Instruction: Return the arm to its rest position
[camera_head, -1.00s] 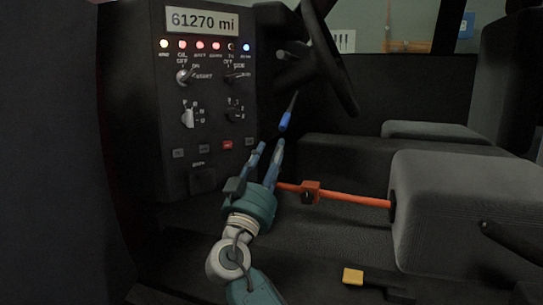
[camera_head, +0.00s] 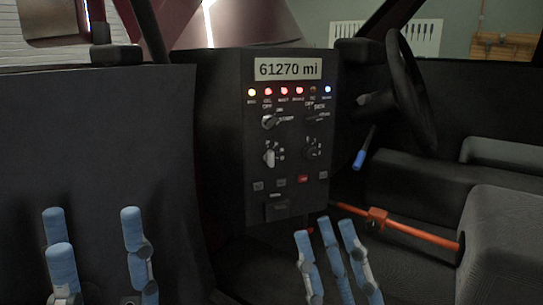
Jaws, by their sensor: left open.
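My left gripper (camera_head: 96,240) is at the lower left of the head view, with its blue fingertips pointing up. Its fingers are wide apart and nothing is between them. It is in front of a dark panel. My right gripper (camera_head: 325,236) is at the bottom middle, also with blue fingertips pointing up. Its fingers are close together with narrow gaps, and I see nothing held. It is below the dash console (camera_head: 290,150) and left of the orange bar (camera_head: 420,231). Both wrists and arms are cut off by the lower edge.
The console has a display (camera_head: 290,68), indicator lights and knobs. A steering wheel (camera_head: 410,92) and a blue-handled lever (camera_head: 360,158) are to its right. A grey seat (camera_head: 505,225) is at the lower right. A dark panel (camera_head: 110,140) fills the left.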

